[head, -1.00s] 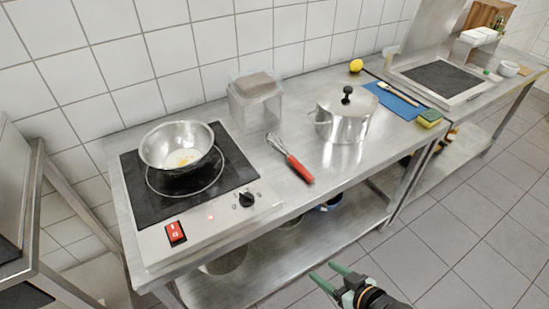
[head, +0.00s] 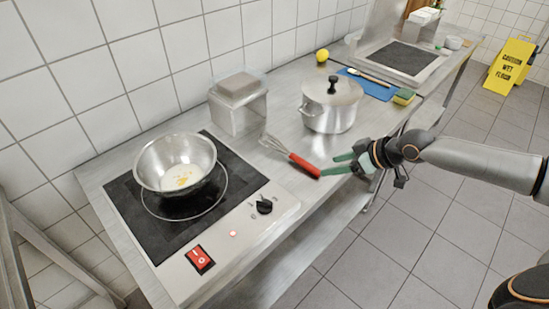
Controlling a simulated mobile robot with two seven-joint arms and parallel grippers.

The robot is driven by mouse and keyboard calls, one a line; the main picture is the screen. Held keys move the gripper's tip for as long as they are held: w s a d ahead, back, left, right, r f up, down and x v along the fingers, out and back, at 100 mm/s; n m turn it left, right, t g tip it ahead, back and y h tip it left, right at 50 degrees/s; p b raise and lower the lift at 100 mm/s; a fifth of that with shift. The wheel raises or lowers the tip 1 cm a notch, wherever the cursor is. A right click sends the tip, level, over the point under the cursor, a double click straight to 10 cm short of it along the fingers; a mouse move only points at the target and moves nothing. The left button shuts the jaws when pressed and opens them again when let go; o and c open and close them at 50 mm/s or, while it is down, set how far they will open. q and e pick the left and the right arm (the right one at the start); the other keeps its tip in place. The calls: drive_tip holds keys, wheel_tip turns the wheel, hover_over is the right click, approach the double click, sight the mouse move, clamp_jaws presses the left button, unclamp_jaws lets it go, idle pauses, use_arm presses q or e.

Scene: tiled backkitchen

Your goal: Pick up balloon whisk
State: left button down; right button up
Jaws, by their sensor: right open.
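The balloon whisk (head: 291,157) lies on the steel counter between the hob and the lidded pot. Its wire end points to the back left and its red handle (head: 304,165) points toward the counter's front edge. My right gripper (head: 338,165) comes in from the right, with its green fingers open and pointing left. The fingertips are close to the end of the red handle, and nothing is held. I cannot tell whether a finger touches the handle. My left gripper does not show.
A metal bowl (head: 175,163) with yellow contents stands on the black hob (head: 150,225). A lidded pot (head: 331,108) stands just behind my right gripper. A clear container (head: 238,108) stands behind the whisk. A blue mat (head: 366,88) and sponge (head: 404,97) lie farther right.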

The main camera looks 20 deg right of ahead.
sight(307, 163)
drive_tip(key=shift+m, duration=0.3)
drive_tip(key=x, duration=0.3)
drive_tip(key=w+d+x, duration=0.1)
drive_tip(key=x, duration=0.3)
drive_tip(key=w+r+x, duration=0.1)
drive_tip(key=x, duration=0.3)
drive_tip(key=shift+d, duration=0.25)
drive_tip(key=shift+c, duration=0.3)
clamp_jaws()
